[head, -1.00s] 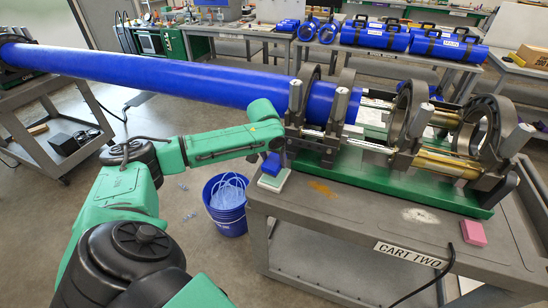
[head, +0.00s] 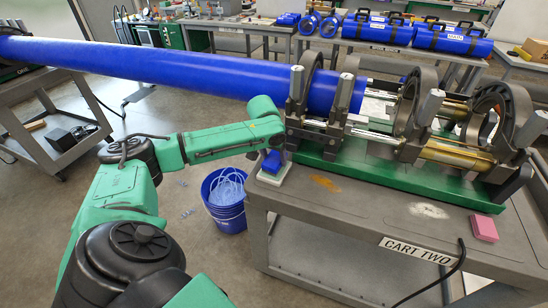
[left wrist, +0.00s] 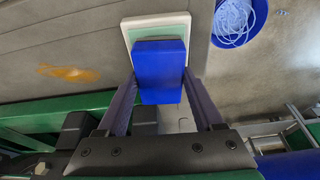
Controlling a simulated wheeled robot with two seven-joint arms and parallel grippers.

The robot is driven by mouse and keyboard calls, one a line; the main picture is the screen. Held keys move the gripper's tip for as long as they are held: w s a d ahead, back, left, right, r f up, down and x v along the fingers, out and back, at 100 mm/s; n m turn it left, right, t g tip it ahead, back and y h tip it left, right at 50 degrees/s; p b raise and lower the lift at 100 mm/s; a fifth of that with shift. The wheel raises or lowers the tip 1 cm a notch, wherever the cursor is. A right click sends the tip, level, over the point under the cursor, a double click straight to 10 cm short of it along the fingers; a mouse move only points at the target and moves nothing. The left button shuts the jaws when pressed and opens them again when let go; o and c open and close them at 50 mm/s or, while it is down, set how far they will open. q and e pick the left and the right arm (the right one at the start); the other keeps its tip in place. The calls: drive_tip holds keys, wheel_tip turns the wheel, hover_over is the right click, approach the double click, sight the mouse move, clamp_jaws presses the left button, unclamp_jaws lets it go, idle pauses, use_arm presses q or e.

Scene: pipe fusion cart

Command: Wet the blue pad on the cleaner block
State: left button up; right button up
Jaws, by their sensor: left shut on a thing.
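My left gripper (left wrist: 162,100) is shut on a blue block (left wrist: 160,68), with one finger along each side of it. In the head view the blue block (head: 272,161) stands at the left front corner of the cart, below the left gripper's wrist. Directly under it is a small white tray with a pale green top (left wrist: 133,34); the tray also shows in the head view (head: 272,178). The block covers part of the tray. I cannot tell whether they touch. A pink block (head: 484,228) lies on the cart's right front. My right gripper is not in view.
The grey cart (head: 345,215) carries a green-based pipe clamp machine (head: 400,165) holding a long blue pipe (head: 180,80) just behind my left forearm. A blue bucket (head: 225,212) with tubing stands on the floor left of the cart. The cart's front top is mostly clear.

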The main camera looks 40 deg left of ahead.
sight(274, 159)
use_arm(q)
drive_tip(key=shift+f, duration=0.4)
idle(1.1)
drive_tip(key=shift+s+f+p, duration=0.1)
drive_tip(key=shift+p, duration=0.4)
idle(0.8)
wheel_tip(274, 159, up, 7)
drive_tip(key=p, duration=0.9)
drive_tip(key=shift+r, duration=0.2)
drive_tip(key=shift+f, duration=0.15)
